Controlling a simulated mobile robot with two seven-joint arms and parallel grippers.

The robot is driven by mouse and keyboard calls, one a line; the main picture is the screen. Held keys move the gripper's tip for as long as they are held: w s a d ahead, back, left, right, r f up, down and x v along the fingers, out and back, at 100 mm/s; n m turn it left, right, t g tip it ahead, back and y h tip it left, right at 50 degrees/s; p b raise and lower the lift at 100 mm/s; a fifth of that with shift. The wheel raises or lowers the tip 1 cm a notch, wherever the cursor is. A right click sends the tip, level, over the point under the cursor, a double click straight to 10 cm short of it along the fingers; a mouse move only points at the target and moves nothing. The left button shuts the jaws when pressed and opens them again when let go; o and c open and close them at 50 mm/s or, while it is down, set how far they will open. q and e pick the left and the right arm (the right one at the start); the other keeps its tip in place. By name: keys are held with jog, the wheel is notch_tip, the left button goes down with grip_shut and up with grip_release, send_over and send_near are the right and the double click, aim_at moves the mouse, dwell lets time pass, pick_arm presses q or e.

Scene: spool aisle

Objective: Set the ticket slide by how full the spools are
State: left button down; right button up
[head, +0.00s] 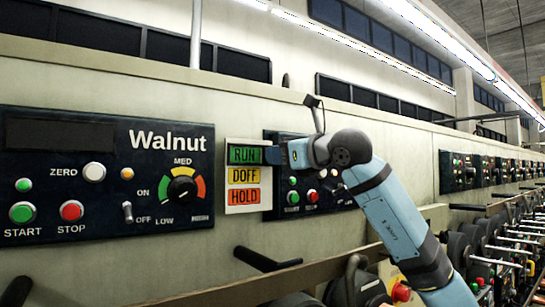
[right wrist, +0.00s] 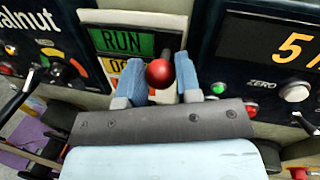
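The ticket slide plate (head: 232,207) is on the wall panel, with green RUN (head: 244,155), yellow DOFF (head: 244,176) and orange HOLD (head: 244,196) labels stacked. In the right wrist view, RUN (right wrist: 122,42) is uncovered and DOFF is partly hidden. My right gripper (head: 272,154) is at the right end of the RUN row. In the right wrist view its blue fingers (right wrist: 162,78) stand apart, with a red ball knob (right wrist: 160,73) between them; a firm grip does not show. The head view hides the knob. Dark spools (head: 462,246) stand at lower right; their fill is unclear. My left gripper is out of view.
The Walnut panel (head: 105,175) is left of the plate, with buttons and a dial (head: 183,189). Another panel (head: 300,182) is behind my right arm. A rail (head: 215,286) and dark levers (head: 265,261) project below.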

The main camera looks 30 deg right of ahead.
aim_at(263, 174)
jog(key=shift+f+b, duration=2)
jog(key=shift+f, duration=0.25)
jog(key=o, duration=1)
jog(key=shift+s, duration=0.1)
jog(key=b+v, duration=0.3)
jog(key=v, duration=1)
jog(key=shift+s+d, duration=0.15)
jog(key=shift+s, duration=0.2)
